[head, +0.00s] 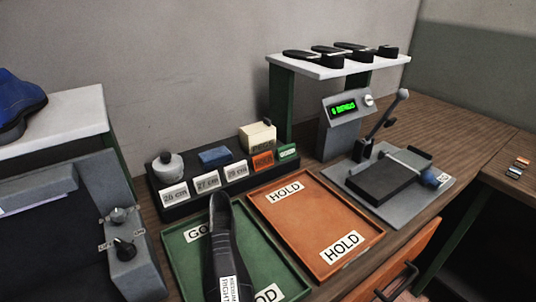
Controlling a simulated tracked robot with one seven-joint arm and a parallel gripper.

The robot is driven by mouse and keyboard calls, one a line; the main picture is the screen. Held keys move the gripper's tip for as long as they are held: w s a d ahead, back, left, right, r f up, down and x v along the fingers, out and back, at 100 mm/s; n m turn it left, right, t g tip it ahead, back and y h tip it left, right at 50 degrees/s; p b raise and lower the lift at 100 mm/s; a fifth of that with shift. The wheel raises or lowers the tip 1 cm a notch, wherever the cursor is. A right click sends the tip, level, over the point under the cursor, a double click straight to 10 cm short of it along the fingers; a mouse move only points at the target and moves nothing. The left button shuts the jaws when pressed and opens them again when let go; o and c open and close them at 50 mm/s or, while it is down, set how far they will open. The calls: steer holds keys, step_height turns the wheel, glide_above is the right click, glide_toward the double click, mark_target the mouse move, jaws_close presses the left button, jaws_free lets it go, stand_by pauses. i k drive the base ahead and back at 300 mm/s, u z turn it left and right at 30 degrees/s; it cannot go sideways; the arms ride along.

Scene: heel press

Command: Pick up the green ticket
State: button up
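The green ticket (288,153) is a small green piece with a white label. It stands at the right end of the black organizer (240,183), just right of the orange ticket (263,161). Its label is too small to read surely. Nothing covers it from this view. My gripper is not in view.
A black shoe (222,245) lies over the green tray (181,243). The orange HOLD tray (325,219) is empty, in front of the tickets. A device with a green display (343,109) and a lever clamp (383,125) stand right. A white shelf (338,66) carries black heels.

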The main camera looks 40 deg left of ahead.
mark_target(283, 153)
steer(key=z, duration=0.95)
steer(key=i, duration=0.1)
steer(key=u, duration=2.35)
steer(key=k, duration=0.8)
steer(key=u, duration=0.25)
steer(key=i, duration=0.8)
steer(key=z, duration=0.1)
